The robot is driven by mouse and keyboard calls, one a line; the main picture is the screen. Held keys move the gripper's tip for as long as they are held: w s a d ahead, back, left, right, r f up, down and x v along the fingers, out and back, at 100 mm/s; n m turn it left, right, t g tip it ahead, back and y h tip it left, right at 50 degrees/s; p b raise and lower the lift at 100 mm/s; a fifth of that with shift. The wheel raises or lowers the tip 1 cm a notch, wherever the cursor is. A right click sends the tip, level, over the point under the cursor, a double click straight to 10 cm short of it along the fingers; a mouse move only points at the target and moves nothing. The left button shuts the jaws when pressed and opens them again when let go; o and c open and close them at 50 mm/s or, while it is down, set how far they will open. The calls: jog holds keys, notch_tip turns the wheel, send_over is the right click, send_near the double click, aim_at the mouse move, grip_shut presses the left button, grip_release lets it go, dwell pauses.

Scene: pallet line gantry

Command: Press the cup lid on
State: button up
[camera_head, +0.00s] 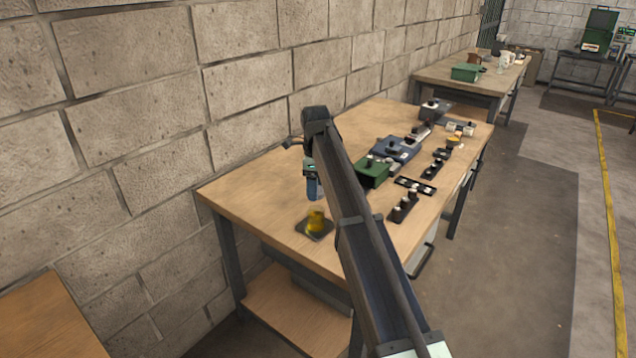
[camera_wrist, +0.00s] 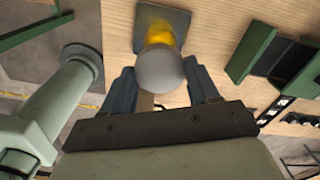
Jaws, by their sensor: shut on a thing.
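A yellow cup (camera_head: 316,221) stands on a dark square pad (camera_head: 327,231) at the near end of the wooden bench. In the wrist view the yellow cup (camera_wrist: 158,24) and pad (camera_wrist: 183,24) lie beyond my fingers. A round grey lid (camera_wrist: 160,70) sits between my two blue-grey fingers and covers part of the cup in that view. My gripper (camera_head: 314,190) is shut on the lid and points down above the cup; it also shows in the wrist view (camera_wrist: 163,88). Whether the lid touches the cup's rim cannot be told.
A green box (camera_head: 371,173), a blue-grey box (camera_head: 397,148) and several small fixtures stand farther along the bench (camera_head: 255,192). A brick wall runs along its back. The bench left of the pad is clear. A second table with a green bin (camera_head: 465,73) stands beyond.

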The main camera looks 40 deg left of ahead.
jog(key=shift+f, duration=2.6)
jog(key=shift+f, duration=0.15)
dwell(0.4)
jog(key=o, duration=1.3)
jog(key=shift+r, duration=3.5)
grip_shut()
